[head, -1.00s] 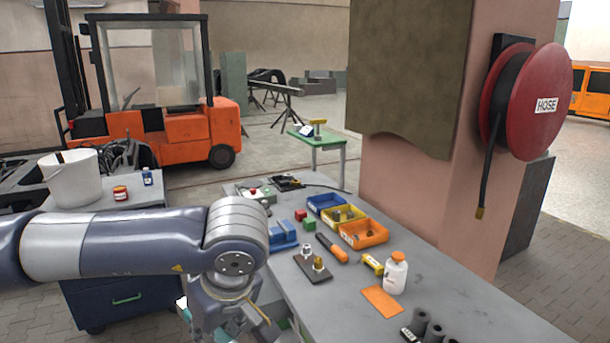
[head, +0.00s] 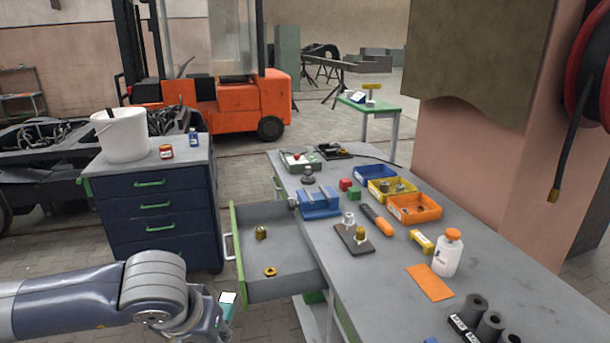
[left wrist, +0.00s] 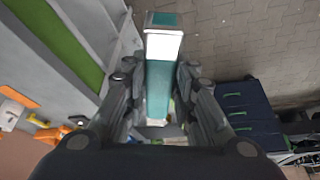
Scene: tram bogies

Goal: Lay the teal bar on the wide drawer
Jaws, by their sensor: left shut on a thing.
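The teal bar (left wrist: 159,88) with a white end patch is held between the fingers of my left gripper (left wrist: 158,80). In the head view part of the bar (head: 228,314) shows beside my left gripper (head: 216,325) at the bottom edge, left of an open drawer. This grey drawer (head: 292,283), apparently the wide drawer, juts out of the workbench, with a green front (head: 236,245). A brass cylinder (head: 261,233) and a brass nut (head: 270,272) lie in it. The bar is outside the drawer, by its near left corner. My right gripper is out of view.
The workbench (head: 390,290) carries a blue vice (head: 320,203), bins and a white bottle (head: 447,254). A dark blue cabinet (head: 155,215) with closed drawers stands behind left, holding a white bucket (head: 122,135). Paved floor lies between cabinet and open drawer.

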